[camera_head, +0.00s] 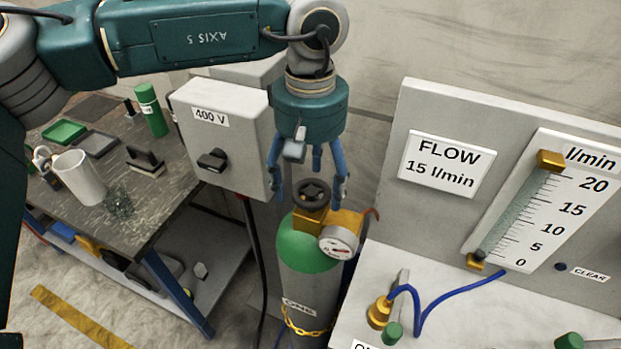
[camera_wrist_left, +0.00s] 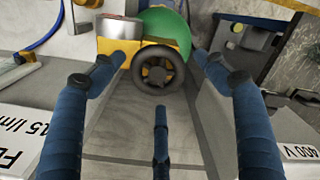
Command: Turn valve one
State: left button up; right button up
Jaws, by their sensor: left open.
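The gas cylinder (camera_head: 303,258) has a green shoulder, a grey body and a label reading ONE. On its top is a dark round valve handwheel (camera_head: 312,193) on a brass body, with a gauge (camera_head: 339,241) beside it. The handwheel also shows in the left wrist view (camera_wrist_left: 158,70). My left gripper (camera_head: 313,190) points down from above, its blue fingers open and spread around the handwheel's sides. In the left wrist view (camera_wrist_left: 160,75) the fingers stand apart with the handwheel ahead between them; I see no contact. My right gripper is not in view.
A grey 400 V box (camera_head: 228,130) with a black switch stands close left of the gripper. A FLOW panel (camera_head: 395,195) with a flow scale stands right. A workbench (camera_head: 145,215) holds a mug (camera_head: 80,177) and a green bottle (camera_head: 151,110). A gold chain (camera_head: 305,325) crosses the cylinder.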

pick_arm(q)
jog(key=shift+r, duration=0.1)
jog(key=c, duration=1.1)
jog(key=shift+c, duration=0.2)
